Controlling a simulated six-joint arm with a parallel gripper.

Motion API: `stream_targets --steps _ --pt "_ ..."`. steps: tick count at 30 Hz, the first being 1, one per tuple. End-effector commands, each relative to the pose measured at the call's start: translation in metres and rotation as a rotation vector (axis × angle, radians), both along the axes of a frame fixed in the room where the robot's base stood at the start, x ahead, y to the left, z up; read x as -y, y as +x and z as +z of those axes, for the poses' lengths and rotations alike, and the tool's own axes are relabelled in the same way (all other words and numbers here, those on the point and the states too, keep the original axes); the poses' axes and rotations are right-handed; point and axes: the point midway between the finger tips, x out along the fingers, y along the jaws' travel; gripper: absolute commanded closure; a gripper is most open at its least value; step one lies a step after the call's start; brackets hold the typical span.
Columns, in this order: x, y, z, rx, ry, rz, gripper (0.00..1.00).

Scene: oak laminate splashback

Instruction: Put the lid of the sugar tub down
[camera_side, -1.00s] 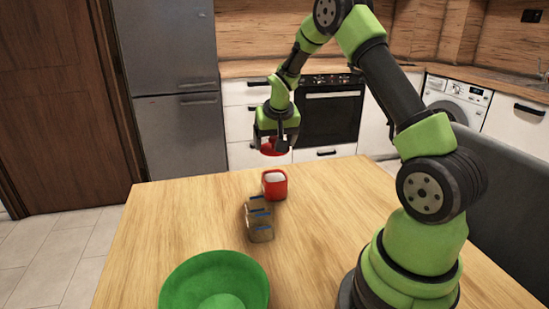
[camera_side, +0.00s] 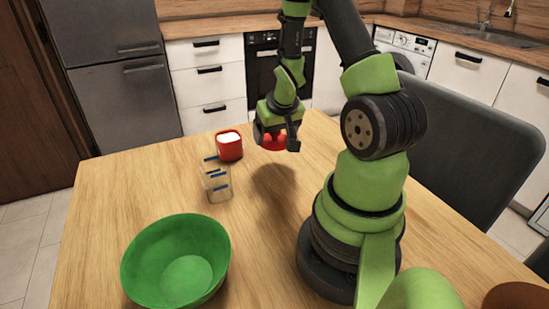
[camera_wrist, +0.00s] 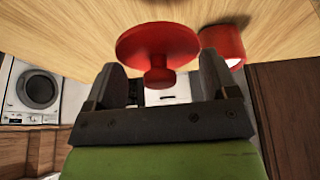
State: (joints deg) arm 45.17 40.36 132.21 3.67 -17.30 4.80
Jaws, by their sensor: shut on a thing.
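The red lid (camera_side: 272,143) hangs from my gripper (camera_side: 276,138), a little above the table, to the right of the sugar tub. In the wrist view the lid (camera_wrist: 158,42) is a round disc with a knob, and the knob is between the fingers of my gripper (camera_wrist: 160,74). The sugar tub (camera_side: 229,150) is red and open at the top, with white contents. It stands upright on the table and also shows in the wrist view (camera_wrist: 224,44) beside the lid, apart from it.
A beige, see-through holder with blue marks (camera_side: 218,190) stands in front of the tub. A green bowl (camera_side: 145,263) is at the front left. A grey chair (camera_side: 480,160) is at the right edge. The wooden table (camera_side: 275,225) is clear below the lid and in front of it.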

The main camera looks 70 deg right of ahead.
Motion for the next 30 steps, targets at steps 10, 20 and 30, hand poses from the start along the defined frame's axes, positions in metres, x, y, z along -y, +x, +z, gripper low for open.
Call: stream_targets --steps 10,20,30 --pt "-0.001 0.0 -0.039 -0.001 0.003 -0.001 0.43" --pt "0.0 0.001 -0.066 0.002 0.001 0.0 0.43" --pt "0.0 0.001 -0.068 0.002 0.002 0.0 0.11"
